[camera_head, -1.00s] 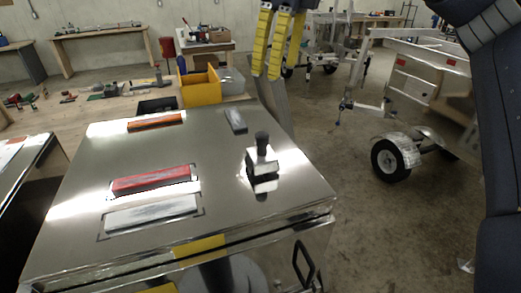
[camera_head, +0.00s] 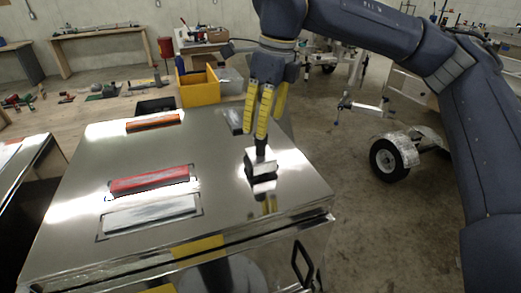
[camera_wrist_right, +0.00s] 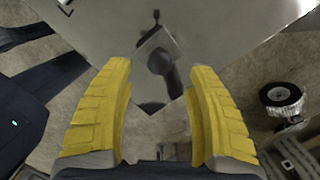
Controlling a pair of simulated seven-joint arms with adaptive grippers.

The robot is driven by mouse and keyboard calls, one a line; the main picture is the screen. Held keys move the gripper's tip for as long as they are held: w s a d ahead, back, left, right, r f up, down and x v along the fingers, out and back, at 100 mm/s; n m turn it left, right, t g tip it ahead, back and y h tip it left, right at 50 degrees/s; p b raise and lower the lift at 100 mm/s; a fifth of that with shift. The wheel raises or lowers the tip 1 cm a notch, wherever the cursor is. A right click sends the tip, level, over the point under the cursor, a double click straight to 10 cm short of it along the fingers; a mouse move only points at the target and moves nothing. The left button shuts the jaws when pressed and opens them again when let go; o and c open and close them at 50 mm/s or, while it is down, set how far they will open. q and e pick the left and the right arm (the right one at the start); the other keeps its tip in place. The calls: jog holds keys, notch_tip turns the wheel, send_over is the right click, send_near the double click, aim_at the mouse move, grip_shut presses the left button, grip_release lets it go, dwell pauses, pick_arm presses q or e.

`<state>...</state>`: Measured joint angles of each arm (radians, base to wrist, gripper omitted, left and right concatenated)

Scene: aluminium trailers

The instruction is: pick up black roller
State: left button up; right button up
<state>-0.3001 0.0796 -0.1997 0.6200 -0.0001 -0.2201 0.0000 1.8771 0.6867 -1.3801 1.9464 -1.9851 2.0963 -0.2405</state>
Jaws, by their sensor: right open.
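The black roller (camera_head: 261,168) seems to be the item with a black upright handle on a pale and dark block, near the right side of the shiny metal cabinet top (camera_head: 80,215). In the right wrist view its dark handle (camera_wrist_right: 160,63) shows between and beyond the fingers. My right gripper (camera_head: 254,134) has yellow fingers pointing down at the handle. It is open, and I see no grip on the roller. The fingers partly cover the handle in the head view. Whether they touch it, I cannot tell. My left gripper is not in view.
On the cabinet top lie a red bar (camera_head: 150,180), a white bar (camera_head: 150,213), an orange bar (camera_head: 154,122) and a grey block (camera_head: 233,121). A yellow bin (camera_head: 199,88) stands behind on the wooden bench. A trailer wheel (camera_head: 386,160) is to the right.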

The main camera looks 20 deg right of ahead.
aim_at(260, 150)
jog(key=shift+w+a+f, duration=0.15)
jog(key=shift+f, duration=0.95)
jog(key=shift+w+a+f, duration=0.15)
jog(key=shift+f, duration=0.95)
jog(key=shift+c, duration=0.5)
grip_shut()
